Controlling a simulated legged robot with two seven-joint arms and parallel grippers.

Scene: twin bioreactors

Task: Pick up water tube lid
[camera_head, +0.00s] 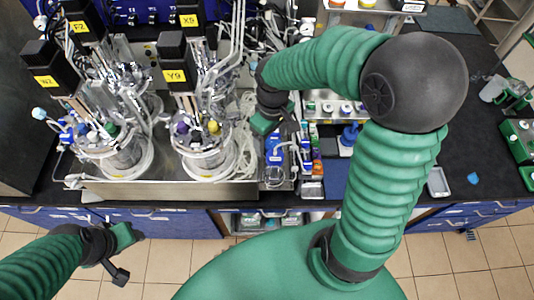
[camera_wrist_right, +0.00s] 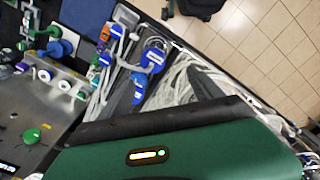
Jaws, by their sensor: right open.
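I cannot single out the water tube lid for certain in either view. My right gripper (camera_head: 282,126) is open and points down, just right of the right-hand bioreactor (camera_head: 203,150) and its white tubing (camera_head: 245,135). Below it are small blue parts (camera_head: 274,150) and a clear beaker (camera_head: 273,176). In the right wrist view the green gripper body fills the bottom, and blue clamp-like parts (camera_wrist_right: 153,57) with white tubing show beyond it. My left gripper (camera_head: 118,255) hangs over the floor in front of the bench, away from everything; its jaw opening is unclear.
The left-hand bioreactor (camera_head: 115,150) stands at the left on the metal tray (camera_head: 150,190). A metal rack with knobs (camera_head: 325,103) and a blue-green fitting (camera_head: 349,135) are right of my gripper. The black bench (camera_head: 470,150) has free room at the right.

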